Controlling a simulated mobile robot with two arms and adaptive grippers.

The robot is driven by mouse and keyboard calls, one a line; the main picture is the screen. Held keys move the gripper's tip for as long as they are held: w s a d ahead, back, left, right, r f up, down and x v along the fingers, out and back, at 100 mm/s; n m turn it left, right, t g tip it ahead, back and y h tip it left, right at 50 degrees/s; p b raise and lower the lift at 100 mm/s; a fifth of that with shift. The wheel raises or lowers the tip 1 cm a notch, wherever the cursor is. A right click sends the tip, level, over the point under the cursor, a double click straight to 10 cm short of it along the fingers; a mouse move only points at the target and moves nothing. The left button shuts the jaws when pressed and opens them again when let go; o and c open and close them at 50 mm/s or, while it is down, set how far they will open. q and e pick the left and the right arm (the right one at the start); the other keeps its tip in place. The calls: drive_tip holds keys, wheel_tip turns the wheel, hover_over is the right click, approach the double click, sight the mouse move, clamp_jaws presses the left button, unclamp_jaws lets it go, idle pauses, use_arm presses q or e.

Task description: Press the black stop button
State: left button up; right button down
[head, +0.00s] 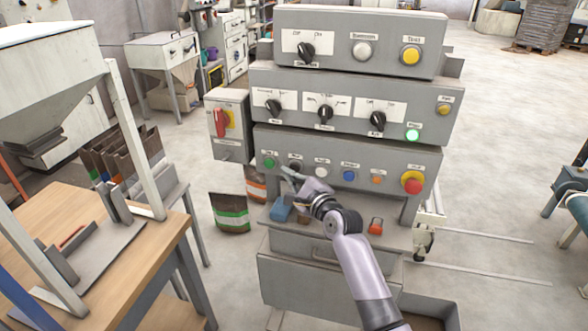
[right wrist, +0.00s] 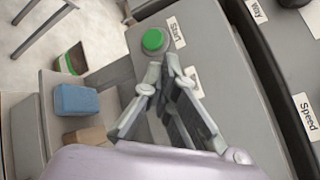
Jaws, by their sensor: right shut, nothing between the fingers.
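The black stop button (head: 295,164) sits on the lowest panel of the grey console (head: 345,150), between the green start button (head: 269,162) and a white button (head: 321,171). My right gripper (head: 287,171) is shut and empty, with its fingertips just in front of and slightly below the black button. I cannot tell whether they touch it. In the right wrist view the shut fingertips (right wrist: 170,70) are beside the green start button (right wrist: 154,41), and the black button is hidden behind the fingers. My left gripper is not in view.
The same panel also has a blue button (head: 349,175), an orange button (head: 376,180) and a red mushroom button (head: 412,181). A blue block (head: 281,209) lies on the shelf below, also seen in the right wrist view (right wrist: 76,100). A wooden table (head: 120,265) stands left.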

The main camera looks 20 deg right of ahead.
drive_tip(key=shift+w+d, duration=0.1)
idle(0.5)
drive_tip(key=shift+w+d, duration=0.2)
drive_tip(key=shift+w, duration=0.05)
drive_tip(key=shift+w+d, duration=0.15)
drive_tip(key=shift+w, duration=0.1)
idle(0.6)
drive_tip(key=shift+r, duration=0.1)
drive_tip(key=shift+s+a+p, duration=0.45)
drive_tip(key=shift+s+p, duration=0.2)
